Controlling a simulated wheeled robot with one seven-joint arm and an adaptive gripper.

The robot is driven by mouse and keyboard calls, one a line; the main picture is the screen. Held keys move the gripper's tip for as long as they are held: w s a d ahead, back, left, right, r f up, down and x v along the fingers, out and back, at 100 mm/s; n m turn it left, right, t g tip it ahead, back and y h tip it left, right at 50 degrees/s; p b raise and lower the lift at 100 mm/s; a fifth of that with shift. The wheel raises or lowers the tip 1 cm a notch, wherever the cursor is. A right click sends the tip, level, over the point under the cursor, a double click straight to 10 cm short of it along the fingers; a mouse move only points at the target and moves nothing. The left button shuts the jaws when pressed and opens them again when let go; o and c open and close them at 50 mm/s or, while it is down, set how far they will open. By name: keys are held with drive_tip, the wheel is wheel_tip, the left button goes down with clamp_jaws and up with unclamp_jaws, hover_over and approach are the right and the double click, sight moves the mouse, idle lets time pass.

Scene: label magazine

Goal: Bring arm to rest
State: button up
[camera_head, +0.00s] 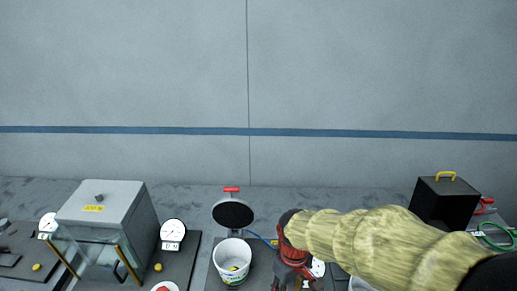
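My arm, in a pale yellow sleeve, reaches in from the lower right corner. At its end is my gripper (293,277), dark red and black, pointing down at the bottom edge of the picture. Its fingertips are not clearly seen, so I cannot tell whether it is open or shut, or if it holds anything.
Behind the tub stands a round black plate with a red handle (232,212). A grey box machine (105,220) and a dial gauge (173,233) are at left. A black box with a yellow handle (444,202) and a green hose (494,235) are at right.

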drive_tip(key=s+d+r+m+t+b, duration=0.6)
drive_tip(key=d+r, duration=0.4)
drive_tip(key=r, duration=0.2)
drive_tip(key=shift+s+d+m+b, duration=0.2)
drive_tip(key=shift+s+m+b, duration=0.3)
drive_tip(key=shift+s+b, duration=0.6)
